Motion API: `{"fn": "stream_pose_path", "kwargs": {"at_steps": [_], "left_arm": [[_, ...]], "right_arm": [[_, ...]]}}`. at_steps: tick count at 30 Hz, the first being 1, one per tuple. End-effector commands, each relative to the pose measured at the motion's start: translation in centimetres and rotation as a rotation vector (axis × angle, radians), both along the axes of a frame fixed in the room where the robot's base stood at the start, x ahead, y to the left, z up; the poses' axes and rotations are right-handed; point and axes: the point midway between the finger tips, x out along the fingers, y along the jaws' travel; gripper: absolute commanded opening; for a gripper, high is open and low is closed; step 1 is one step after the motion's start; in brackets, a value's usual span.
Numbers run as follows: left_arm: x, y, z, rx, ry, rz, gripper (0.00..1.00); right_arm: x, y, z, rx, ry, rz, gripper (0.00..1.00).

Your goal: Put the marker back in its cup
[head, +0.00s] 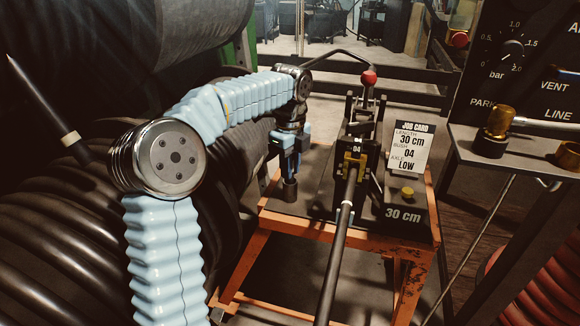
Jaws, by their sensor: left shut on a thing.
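Right below the fingertips a small dark cup (289,191) stands on the bench top. The fingertips are at or just above its rim; I cannot tell whether the marker's end is inside. My right gripper is not in view.
The hose crimper (354,150) with its red-knobbed lever (369,78) stands right of my gripper, with a black hose (337,247) running toward me. A job card (409,148) stands right of it. Large black hose coils (60,240) fill the left.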

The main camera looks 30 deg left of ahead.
Motion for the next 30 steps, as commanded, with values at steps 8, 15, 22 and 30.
{"fn": "stream_pose_path", "kwargs": {"at_steps": [8, 15, 22, 30], "left_arm": [[0.0, 0.0, -0.2, 0.000, 0.000, 0.000, 0.33], [0.0, 0.0, -0.2, 0.000, 0.000, 0.000, 0.45], [0.1, 0.0, 0.8, 0.000, -0.002, 0.000, 0.45], [0.1, -0.1, 6.9, 0.000, -0.004, -0.001, 0.45]], "right_arm": [[0.0, 0.0, -0.1, 0.000, 0.000, 0.000, 0.43], [0.0, 0.0, -0.1, 0.000, 0.000, 0.000, 0.43], [0.0, 0.0, 0.2, 0.000, 0.000, 0.000, 0.43], [0.0, 0.1, 1.7, 0.001, 0.000, 0.002, 0.43]]}}
